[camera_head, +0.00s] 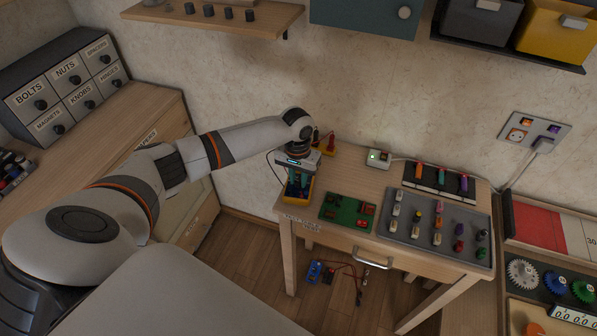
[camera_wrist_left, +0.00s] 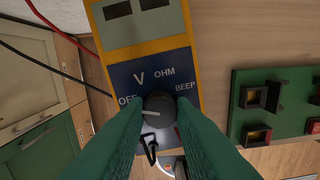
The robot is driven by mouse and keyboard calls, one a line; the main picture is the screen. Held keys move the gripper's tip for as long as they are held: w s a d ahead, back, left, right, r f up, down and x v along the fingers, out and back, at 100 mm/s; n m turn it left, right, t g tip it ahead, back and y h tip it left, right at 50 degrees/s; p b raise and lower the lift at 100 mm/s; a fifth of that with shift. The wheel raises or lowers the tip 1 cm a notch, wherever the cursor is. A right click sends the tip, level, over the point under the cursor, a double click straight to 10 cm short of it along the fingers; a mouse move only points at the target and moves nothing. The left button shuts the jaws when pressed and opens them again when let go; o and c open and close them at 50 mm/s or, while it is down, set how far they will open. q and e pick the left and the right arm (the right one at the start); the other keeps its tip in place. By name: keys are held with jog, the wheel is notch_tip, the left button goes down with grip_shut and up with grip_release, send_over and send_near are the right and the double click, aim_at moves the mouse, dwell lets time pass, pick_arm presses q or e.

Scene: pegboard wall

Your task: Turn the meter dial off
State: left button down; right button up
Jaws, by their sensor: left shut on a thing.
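The yellow meter (camera_head: 291,202) lies on the wooden table near its left edge. In the left wrist view its blue face (camera_wrist_left: 185,62) carries the labels OFF, V, OHM and BEEP around a dark round dial (camera_wrist_left: 160,103). A pale line on the dial shows on its left side, toward the OFF label. My left gripper (camera_head: 298,181) reaches down over the meter. Its green fingers (camera_wrist_left: 160,125) are shut on the dial from both sides and hide part of it. My right gripper is in neither view.
A green board (camera_head: 348,212) with small red and dark parts lies right of the meter. A grey tray (camera_head: 432,240) of small pieces stands further right. Red and black leads run beside the meter. A drawer cabinet (camera_head: 62,85) stands at the left.

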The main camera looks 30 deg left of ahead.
aim_at(297, 181)
pick_arm(q)
jog(key=c, duration=1.5)
grip_release()
jog(key=shift+r, duration=0.1)
notch_tip(297, 181, up, 12)
jog(key=b, duration=0.1)
jog(key=shift+a, duration=0.15)
